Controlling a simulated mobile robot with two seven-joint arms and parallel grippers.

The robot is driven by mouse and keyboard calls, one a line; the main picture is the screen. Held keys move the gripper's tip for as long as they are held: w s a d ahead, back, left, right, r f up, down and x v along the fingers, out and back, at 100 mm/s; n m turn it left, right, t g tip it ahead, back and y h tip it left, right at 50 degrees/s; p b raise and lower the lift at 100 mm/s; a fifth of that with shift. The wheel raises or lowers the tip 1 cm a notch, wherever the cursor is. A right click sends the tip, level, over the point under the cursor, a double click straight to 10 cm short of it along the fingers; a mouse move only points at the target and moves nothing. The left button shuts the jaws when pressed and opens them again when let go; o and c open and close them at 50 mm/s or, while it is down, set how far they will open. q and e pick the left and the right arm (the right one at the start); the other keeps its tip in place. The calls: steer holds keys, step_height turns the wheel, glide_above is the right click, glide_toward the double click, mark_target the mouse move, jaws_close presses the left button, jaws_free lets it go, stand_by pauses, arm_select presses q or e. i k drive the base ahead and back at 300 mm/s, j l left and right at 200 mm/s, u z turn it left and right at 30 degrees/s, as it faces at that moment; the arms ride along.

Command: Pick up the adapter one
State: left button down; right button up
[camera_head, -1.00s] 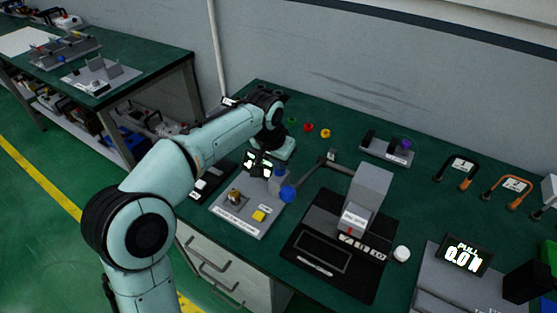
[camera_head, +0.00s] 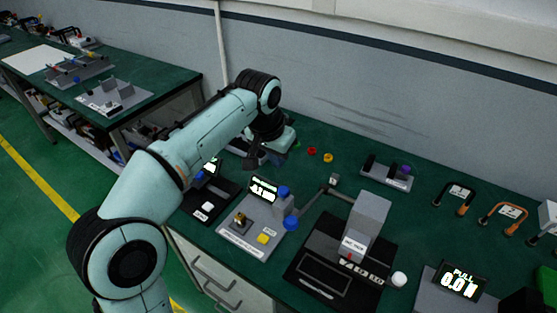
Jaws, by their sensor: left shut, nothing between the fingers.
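I cannot tell which part is adapter one. Two small rings, one red (camera_head: 311,151) and one orange-yellow (camera_head: 328,158), lie on the green table (camera_head: 350,150) near the back. Two dark handle-shaped pieces with orange ends and white labels, one on the left (camera_head: 457,198) and one on the right (camera_head: 503,217), stand at the right; the labels are too small to read. My left gripper (camera_head: 275,158) is shut and empty. It points down just left of the red ring, above the table's back left part, with its fingertips partly dark and unclear. My right gripper is out of view.
In front of my left gripper are a grey fixture (camera_head: 240,246) with a display and blue knobs, and a black-based press (camera_head: 368,225). A grey holder (camera_head: 388,177) stands at the back. A pull gauge (camera_head: 461,281) is at the front right. The wall closes off the back.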

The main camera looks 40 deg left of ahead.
mark_target(240, 218)
steer(key=k, duration=1)
